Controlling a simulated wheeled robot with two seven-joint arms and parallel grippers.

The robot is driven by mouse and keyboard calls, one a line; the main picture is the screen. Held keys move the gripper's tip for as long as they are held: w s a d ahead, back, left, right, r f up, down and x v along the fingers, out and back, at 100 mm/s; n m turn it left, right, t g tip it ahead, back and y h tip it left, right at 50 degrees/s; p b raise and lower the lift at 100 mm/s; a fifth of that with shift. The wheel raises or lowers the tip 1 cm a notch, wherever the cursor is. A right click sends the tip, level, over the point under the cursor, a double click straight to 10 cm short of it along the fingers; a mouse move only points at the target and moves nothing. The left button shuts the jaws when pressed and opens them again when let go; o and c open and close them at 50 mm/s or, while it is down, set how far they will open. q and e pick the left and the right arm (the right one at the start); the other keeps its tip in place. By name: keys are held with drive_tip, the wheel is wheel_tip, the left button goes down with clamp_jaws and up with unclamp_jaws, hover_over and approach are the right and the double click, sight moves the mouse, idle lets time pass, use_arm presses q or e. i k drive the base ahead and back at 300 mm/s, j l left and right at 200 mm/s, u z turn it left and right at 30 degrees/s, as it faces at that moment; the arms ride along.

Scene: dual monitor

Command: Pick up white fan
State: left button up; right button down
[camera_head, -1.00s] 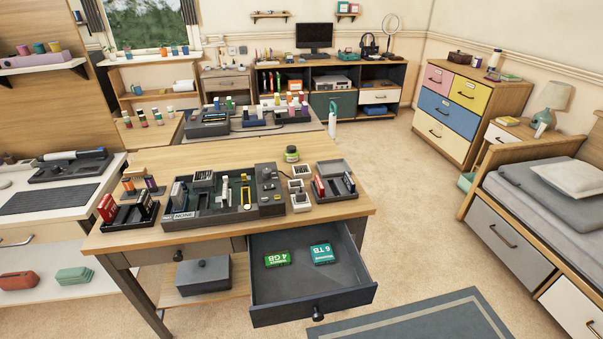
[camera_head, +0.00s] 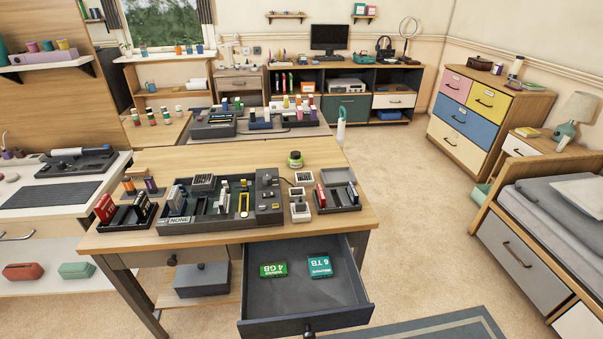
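No object in the camera_head view is clearly a white fan. Neither of my grippers shows in the view.
A wooden desk (camera_head: 330,217) with trays of small parts is in front, its drawer (camera_head: 345,318) pulled open with two green boxes inside. A white bottle (camera_head: 341,128) stands behind it. Open carpet (camera_head: 410,190) lies between desk, dresser (camera_head: 461,121) and bed (camera_head: 535,205).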

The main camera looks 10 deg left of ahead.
sight(307, 178)
drive_tip(key=i+l+u, duration=0.15)
drive_tip(key=l, duration=0.25)
drive_tip(key=i+l+u, duration=0.15)
drive_tip(key=l, duration=0.25)
drive_tip(key=i+l+u, duration=0.15)
drive_tip(key=l, duration=0.3)
drive_tip(key=l+u, duration=0.1)
drive_tip(key=l, duration=0.3)
drive_tip(key=i+l+u, duration=0.15)
drive_tip(key=l, duration=0.35)
drive_tip(key=i+l+u, duration=0.2)
drive_tip(key=l, duration=0.25)
drive_tip(key=i+l+u, duration=0.15)
drive_tip(key=l, duration=0.3)
drive_tip(key=i+l+u, duration=0.2)
drive_tip(key=l, duration=0.25)
drive_tip(key=l+u, duration=0.2)
drive_tip(key=l, duration=0.3)
drive_tip(key=i+l+u, duration=0.25)
drive_tip(key=i, duration=0.15)
drive_tip(key=i+l+u, duration=0.2)
drive_tip(key=i+l, duration=0.1)
drive_tip(key=i, duration=0.1)
